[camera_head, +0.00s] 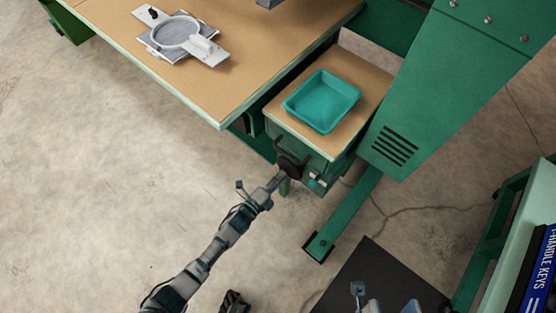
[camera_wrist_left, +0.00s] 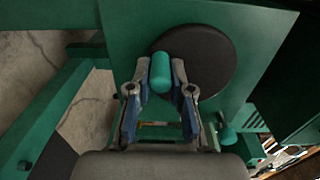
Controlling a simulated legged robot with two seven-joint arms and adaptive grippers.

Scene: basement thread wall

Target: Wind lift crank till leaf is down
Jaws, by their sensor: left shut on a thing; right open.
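The lift crank shows as a dark round disc (camera_head: 289,165) on the end of the green housing below a small wood-topped surface (camera_head: 284,119), which looks like the leaf. In the left wrist view, the black disc (camera_wrist_left: 218,62) has a teal handle (camera_wrist_left: 161,72) standing out from it. My left gripper (camera_wrist_left: 161,88) is shut around this handle, one finger on each side. In the head view, my left gripper (camera_head: 279,180) is at the crank. My right gripper (camera_head: 383,301) is open and partly cut off at the bottom edge. I cannot tell the leaf's exact height.
A teal tray (camera_head: 322,101) sits on the small wooden surface. The larger bench (camera_head: 240,85) beside it holds a grey round-framed fixture (camera_head: 176,33). A green foot beam (camera_head: 345,217) runs along the floor right of the crank. A green shelf (camera_head: 510,225) stands at the right.

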